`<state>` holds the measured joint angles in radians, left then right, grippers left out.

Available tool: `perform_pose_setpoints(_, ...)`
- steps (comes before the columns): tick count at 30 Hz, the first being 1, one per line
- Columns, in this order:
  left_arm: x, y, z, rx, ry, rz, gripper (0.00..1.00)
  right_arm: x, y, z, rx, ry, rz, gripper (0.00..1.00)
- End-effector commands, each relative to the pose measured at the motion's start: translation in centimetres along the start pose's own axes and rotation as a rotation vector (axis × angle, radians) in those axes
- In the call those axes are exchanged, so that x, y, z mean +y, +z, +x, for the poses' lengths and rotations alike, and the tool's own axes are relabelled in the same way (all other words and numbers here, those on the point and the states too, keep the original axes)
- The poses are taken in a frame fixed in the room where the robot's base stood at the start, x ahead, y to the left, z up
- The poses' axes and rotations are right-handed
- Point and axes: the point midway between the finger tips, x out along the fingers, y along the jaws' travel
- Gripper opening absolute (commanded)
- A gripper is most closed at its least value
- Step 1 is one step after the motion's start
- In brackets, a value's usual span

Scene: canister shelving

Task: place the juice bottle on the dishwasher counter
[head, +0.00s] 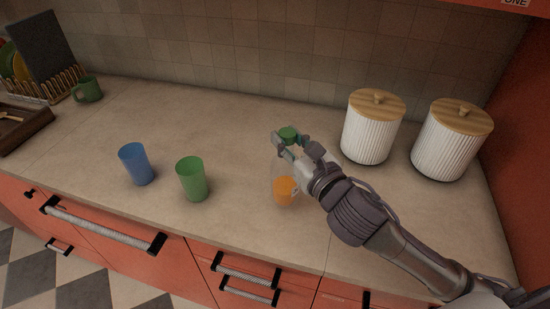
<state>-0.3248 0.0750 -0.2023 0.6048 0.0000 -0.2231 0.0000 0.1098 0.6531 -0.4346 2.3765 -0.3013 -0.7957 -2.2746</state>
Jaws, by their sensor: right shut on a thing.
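The juice bottle (284,187) is see-through, with a green cap and an orange label or filling low down. It is upright over the beige counter (230,135), right of a green cup (192,180). My right gripper (285,143) is shut on the bottle near its neck, just below the cap, and hides part of its upper right side. I cannot tell for sure whether the bottle's base touches the counter. My left gripper is not in view.
A blue cup (135,164) stands left of the green cup. Two white ribbed canisters (368,130) (447,145) with wooden lids stand at the right. A green mug (88,90) and a dish rack (50,85) are at the far left. The counter's back middle is clear.

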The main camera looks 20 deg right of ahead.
Motion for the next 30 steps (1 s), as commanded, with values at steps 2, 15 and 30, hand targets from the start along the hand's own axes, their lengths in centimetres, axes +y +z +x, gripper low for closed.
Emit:
perform_pose_setpoints(2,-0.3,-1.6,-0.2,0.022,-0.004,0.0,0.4,1.2,-0.7,0.4,0.0,0.001,0.007,0.0)
perform_pose_setpoints(15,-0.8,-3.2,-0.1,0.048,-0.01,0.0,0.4,2.4,-5.1,0.8,0.002,-0.001,0.0,0.0)
perform_pose_setpoints(30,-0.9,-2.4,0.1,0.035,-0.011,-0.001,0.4,2.4,-5.8,0.8,-0.001,0.001,-0.002,0.4)
